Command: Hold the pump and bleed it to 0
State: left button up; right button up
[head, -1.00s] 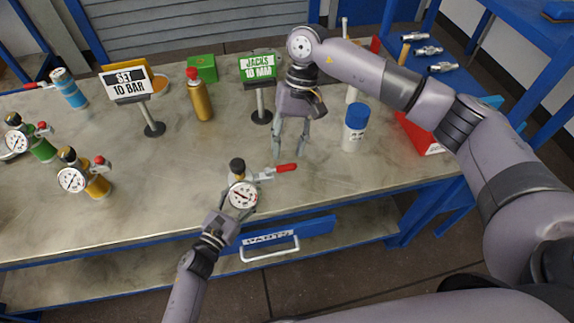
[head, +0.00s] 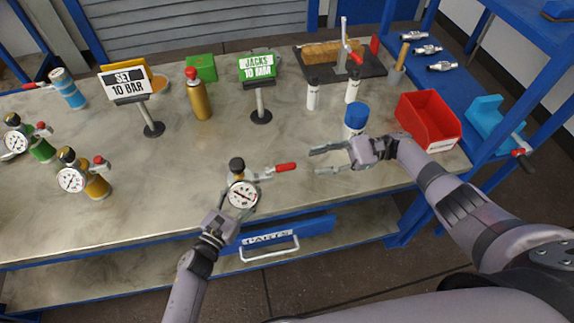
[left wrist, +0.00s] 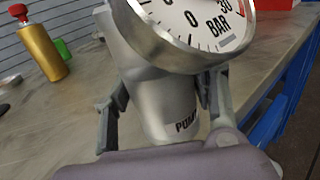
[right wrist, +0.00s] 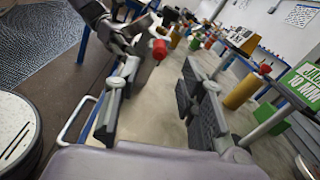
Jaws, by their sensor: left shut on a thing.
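The silver pump carries a round white gauge (head: 243,194), a black cap (head: 237,165) and a lever with a red handle (head: 285,167) pointing right. It stands at the table's front edge. My left gripper (head: 237,211) is shut on the pump body (left wrist: 160,105), one finger on each side in the left wrist view. The gauge is cut off there, so its reading cannot be told. My right gripper (head: 325,160) is open and empty, fingers pointing left, right of the red handle and apart from it. The handle's red tip (right wrist: 160,48) shows beyond its fingers in the right wrist view.
A blue-capped white bottle (head: 355,120) stands just behind my right gripper. A red bin (head: 428,120) is at the right. The signs (head: 257,68) and (head: 124,82), gold bottle (head: 198,97) and other gauged units (head: 82,173) stand further left. The middle table is clear.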

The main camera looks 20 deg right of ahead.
aim_at(287, 165)
jog(key=a, duration=0.9)
jog(key=shift+w+a, duration=0.15)
jog(key=shift+a, duration=0.05)
jog(key=shift+c, duration=0.2)
grip_shut()
